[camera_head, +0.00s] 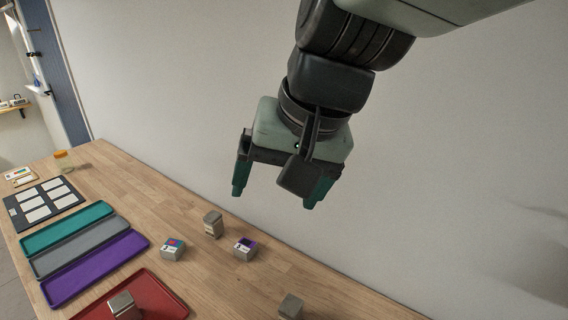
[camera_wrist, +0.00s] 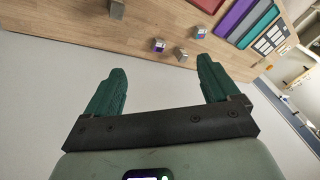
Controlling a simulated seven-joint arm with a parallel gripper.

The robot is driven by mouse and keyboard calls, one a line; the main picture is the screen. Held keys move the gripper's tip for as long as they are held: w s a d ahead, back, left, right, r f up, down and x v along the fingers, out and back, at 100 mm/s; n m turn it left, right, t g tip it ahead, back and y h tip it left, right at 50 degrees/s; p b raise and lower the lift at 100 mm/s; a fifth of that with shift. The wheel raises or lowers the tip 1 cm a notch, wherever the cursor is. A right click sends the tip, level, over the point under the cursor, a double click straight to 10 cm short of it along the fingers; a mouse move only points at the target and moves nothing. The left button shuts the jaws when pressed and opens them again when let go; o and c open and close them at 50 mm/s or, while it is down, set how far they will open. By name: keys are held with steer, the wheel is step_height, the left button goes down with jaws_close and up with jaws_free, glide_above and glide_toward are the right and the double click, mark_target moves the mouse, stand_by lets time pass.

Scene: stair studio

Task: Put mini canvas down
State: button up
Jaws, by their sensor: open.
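My gripper (camera_head: 274,197) is open and empty, raised above the table near the wall. Its two green fingers also show in the wrist view (camera_wrist: 161,72), with nothing between them. Several small blocks are on the table. One block (camera_head: 172,249) has a teal and red picture face; another block (camera_head: 244,249) has a purple and dark one. A plain grey-brown block (camera_head: 213,224) stands behind them, and another (camera_head: 291,306) is at the front edge of the view. One more block (camera_head: 124,306) is on the red tray (camera_head: 165,291). I cannot tell which is the mini canvas.
Teal (camera_head: 66,229), grey (camera_head: 80,248) and purple (camera_head: 96,268) trays lie empty side by side at left. Beyond them is a dark board (camera_head: 16,213) with white cards. The wooden table (camera_head: 150,200) is bare along the wall behind the blocks.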

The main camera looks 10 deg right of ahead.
steer(key=s+d+n+t+h, duration=0.1)
steer(key=s+d+t+h, duration=0.1)
steer(key=s+d, duration=0.4)
steer(key=shift+r+n+h, duration=0.35)
steer(key=shift+n+h, duration=0.05)
stand_by(0.8)
